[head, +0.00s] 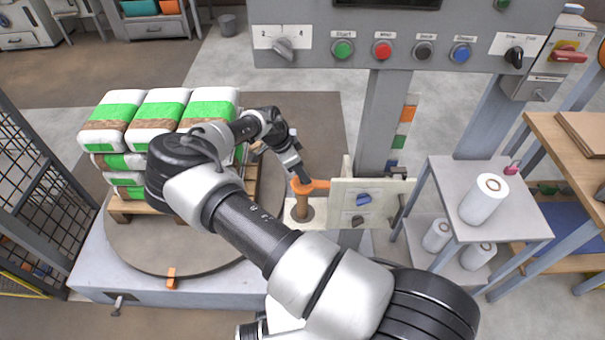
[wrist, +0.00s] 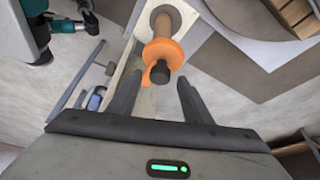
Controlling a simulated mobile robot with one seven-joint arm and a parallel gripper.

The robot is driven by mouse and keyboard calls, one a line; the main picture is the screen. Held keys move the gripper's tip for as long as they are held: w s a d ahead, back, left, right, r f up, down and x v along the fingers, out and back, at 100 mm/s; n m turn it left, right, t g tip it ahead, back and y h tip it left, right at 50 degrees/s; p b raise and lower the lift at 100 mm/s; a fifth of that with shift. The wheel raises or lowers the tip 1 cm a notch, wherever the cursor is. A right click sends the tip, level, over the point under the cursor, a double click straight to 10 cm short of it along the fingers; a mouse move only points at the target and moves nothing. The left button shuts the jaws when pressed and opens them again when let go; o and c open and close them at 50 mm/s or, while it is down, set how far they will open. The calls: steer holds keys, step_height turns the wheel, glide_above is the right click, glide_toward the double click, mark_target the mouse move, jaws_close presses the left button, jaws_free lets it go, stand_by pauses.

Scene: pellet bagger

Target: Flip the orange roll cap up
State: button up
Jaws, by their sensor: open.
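The orange roll cap (head: 310,185) sits on top of the upright brown roll holder, beside the pale panel of the carriage. In the wrist view the cap (wrist: 158,48) is a round orange disc with a dark stub at its centre, and the brown roll (wrist: 165,20) shows beyond it. The cap looks lowered over the roll end. My gripper (wrist: 159,78) is open, with its two dark fingers to either side of the stub and nothing visibly held. In the head view my gripper (head: 301,172) is just above the cap; whether it touches is unclear.
The pale panel (head: 372,203) with two knobs stands just right of the cap. A control box (head: 400,30) on a post is above. Wrapped bags (head: 165,115) stand on a pallet at left. A side table (head: 520,215) with white rolls is at right.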

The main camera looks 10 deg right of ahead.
steer(key=shift+x, duration=0.75)
jaws_close()
steer(key=shift+d+r+y, duration=0.25)
steer(key=shift+r+y, duration=0.25)
steer(key=shift+y, duration=0.1)
steer(key=shift+d+r+y, duration=0.4)
steer(key=shift+d+y, duration=0.1)
steer(key=shift+y, duration=0.1)
steer(key=shift+s+d+r+t+y+b, duration=0.2)
steer(key=shift+d+r+y+b, duration=0.1)
steer(key=shift+d+y+b, duration=0.3)
steer(key=shift+s+d+r+t+y+b, duration=0.1)
steer(key=shift+d+r+t+y+b, duration=0.15)
steer(key=shift+d+y+b, duration=0.3)
steer(key=shift+s+d+r+t+y+b, duration=0.15)
steer(key=shift+d+r+y+b, duration=0.25)
steer(key=shift+y, duration=0.35)
